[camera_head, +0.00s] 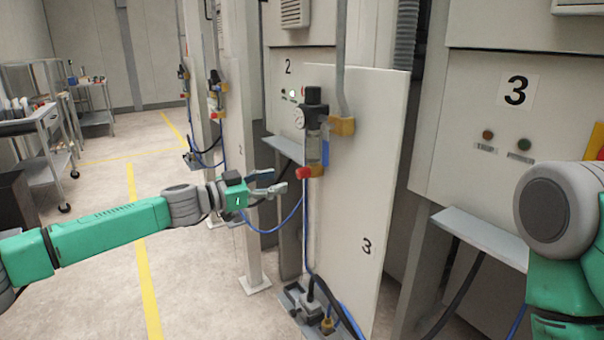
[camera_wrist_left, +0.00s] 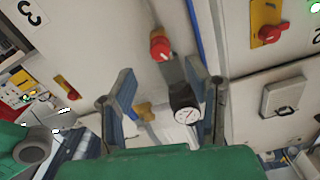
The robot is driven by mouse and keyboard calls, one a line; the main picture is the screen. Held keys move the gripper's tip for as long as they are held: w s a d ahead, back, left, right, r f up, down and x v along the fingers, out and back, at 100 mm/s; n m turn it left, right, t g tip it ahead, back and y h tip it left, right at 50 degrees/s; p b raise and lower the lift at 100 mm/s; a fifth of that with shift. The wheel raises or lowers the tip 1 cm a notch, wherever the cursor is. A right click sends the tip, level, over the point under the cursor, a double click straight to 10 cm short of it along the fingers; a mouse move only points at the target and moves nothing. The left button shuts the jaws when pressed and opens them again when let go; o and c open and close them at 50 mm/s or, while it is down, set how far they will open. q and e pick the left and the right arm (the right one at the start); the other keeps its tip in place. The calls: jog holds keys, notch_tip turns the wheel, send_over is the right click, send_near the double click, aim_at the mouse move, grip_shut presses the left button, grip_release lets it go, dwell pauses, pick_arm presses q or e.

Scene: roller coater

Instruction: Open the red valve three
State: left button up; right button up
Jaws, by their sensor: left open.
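The red valve (camera_head: 304,173) is a small knob at the lower end of the regulator assembly, with a black cap and a round gauge (camera_head: 299,118), on the white panel marked 3 (camera_head: 366,200). My left gripper (camera_head: 277,180) is open and empty, just left of the valve and apart from it. In the left wrist view the red valve (camera_wrist_left: 160,47) shows ahead of and between the spread fingers of my left gripper (camera_wrist_left: 160,72). The gauge (camera_wrist_left: 187,115) shows near the right finger. My right gripper is outside both views.
A blue hose (camera_head: 306,230) hangs below the valve. A grey shelf (camera_head: 480,236) juts from the cabinet marked 3 at right. Another red knob on a yellow plate (camera_wrist_left: 256,30) shows in the wrist view. Open floor lies left.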

aim_at(298, 175)
pick_arm(q)
jog(key=x, duration=0.8)
jog(key=shift+w+d+p, duration=0.1)
jog(key=shift+p, duration=0.2)
grip_shut()
